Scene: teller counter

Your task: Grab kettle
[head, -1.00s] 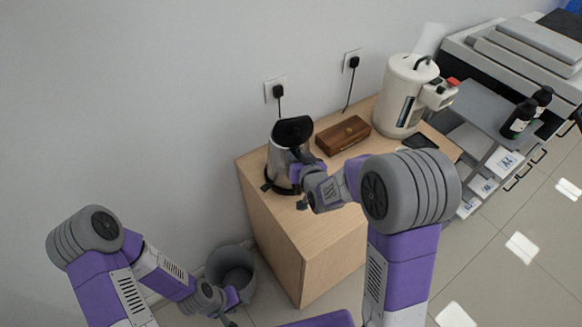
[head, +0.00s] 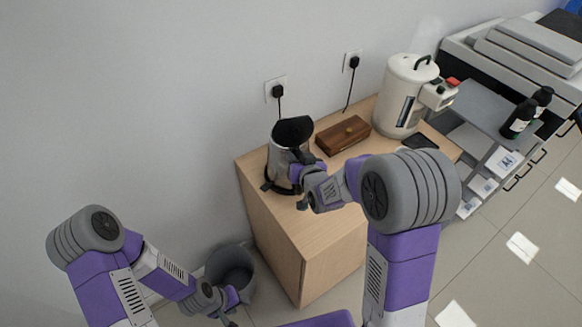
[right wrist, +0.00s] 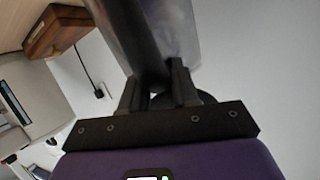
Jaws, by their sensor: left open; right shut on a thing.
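The kettle (head: 279,161) is a metal body with a black lid and a black base, upright at the left end of the wooden cabinet top. My right gripper (head: 297,175) is at the kettle's right side, shut on its black handle. In the right wrist view the two fingers of the right gripper (right wrist: 160,92) close around the dark handle, with the metal kettle body (right wrist: 183,35) behind it. My left gripper (head: 228,308) is low at the left, open and empty, close to the grey bin; its fingertips are small in the picture.
A brown wooden box (head: 343,134) and a white water boiler (head: 404,97) stand on the cabinet (head: 300,225) right of the kettle. A dark flat item (head: 420,141) lies near the boiler. A grey bin (head: 231,262) stands on the floor. Two wall plugs are behind.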

